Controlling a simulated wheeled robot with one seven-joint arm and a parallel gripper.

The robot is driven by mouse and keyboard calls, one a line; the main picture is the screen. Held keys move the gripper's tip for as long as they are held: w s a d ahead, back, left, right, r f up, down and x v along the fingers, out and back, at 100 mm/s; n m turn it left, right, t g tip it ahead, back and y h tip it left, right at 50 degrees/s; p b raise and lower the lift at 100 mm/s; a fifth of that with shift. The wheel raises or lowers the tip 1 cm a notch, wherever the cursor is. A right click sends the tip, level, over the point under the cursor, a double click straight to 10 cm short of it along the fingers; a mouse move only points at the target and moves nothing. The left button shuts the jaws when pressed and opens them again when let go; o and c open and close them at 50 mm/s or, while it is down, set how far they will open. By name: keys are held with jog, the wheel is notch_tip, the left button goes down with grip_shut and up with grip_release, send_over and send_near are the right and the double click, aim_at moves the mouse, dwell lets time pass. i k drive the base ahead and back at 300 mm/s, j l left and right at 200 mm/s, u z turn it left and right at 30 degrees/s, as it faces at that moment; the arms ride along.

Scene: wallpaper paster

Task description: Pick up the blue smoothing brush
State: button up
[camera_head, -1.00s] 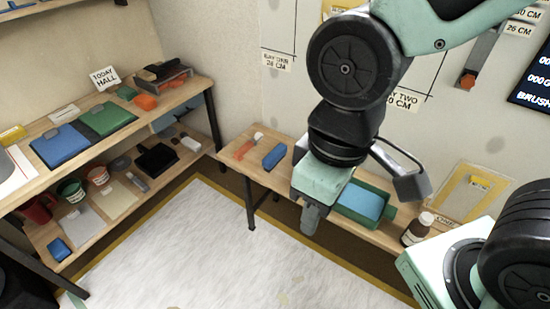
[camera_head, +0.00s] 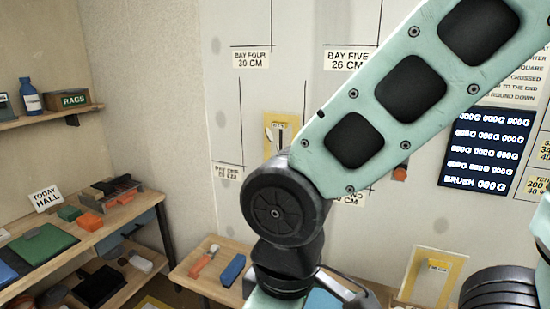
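A blue oblong object (camera_head: 232,270), which looks like the blue smoothing brush, lies on the low wooden bench at the bottom centre. It is just left of my arm's wrist. Its bristles cannot be made out from here. My arm comes down from the upper right, and its wrist reaches the bottom edge of the picture. My gripper's fingers are below the picture, so their opening and their distance from the brush are hidden.
The low bench (camera_head: 190,268) also bears an orange-and-white tool (camera_head: 205,261) left of the brush. A side table at left holds a green pad (camera_head: 40,246), an orange block (camera_head: 90,221) and a tray (camera_head: 112,193). A wall shelf holds a blue bottle (camera_head: 31,97).

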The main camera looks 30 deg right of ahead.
aim_at(230, 274)
jog(key=i+j+z, duration=0.35)
jog(key=i, duration=0.2)
jog(key=i+j+z, duration=0.35)
jog(key=i, duration=0.15)
jog(key=i+j+z, duration=0.35)
jog(key=i+j, duration=0.05)
jog(key=i, duration=0.1)
